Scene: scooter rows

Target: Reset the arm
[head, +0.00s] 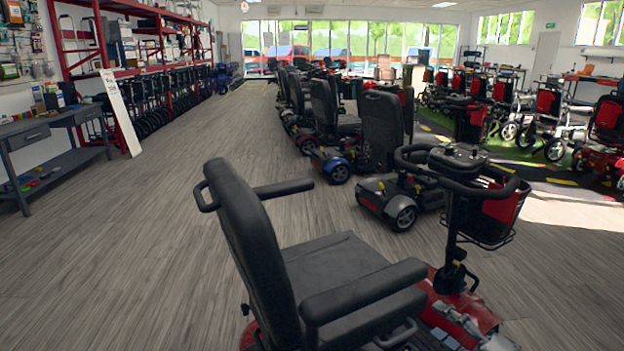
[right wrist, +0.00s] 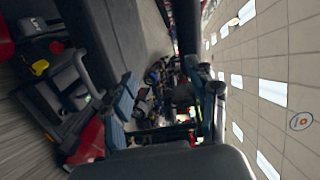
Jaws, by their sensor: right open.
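In the head view my right gripper (head: 470,328) shows small at the bottom edge, low beside the red deck of the nearest scooter. In the right wrist view its two blue-grey fingers (right wrist: 165,100) stand apart with nothing between them, so it is open. The nearest red mobility scooter (head: 345,262) has a black seat, armrests and a tiller with a front basket (head: 490,215). Part of its base is cut off by the frame. The rest of my right arm is barely visible, and my left gripper is not in view.
A row of more scooters (head: 382,125) runs back from the nearest one. Other scooters and wheelchairs (head: 550,115) stand at the right. A grey workbench (head: 55,122) and red shelving (head: 100,25) line the left. The wooden floor (head: 150,220) between is clear.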

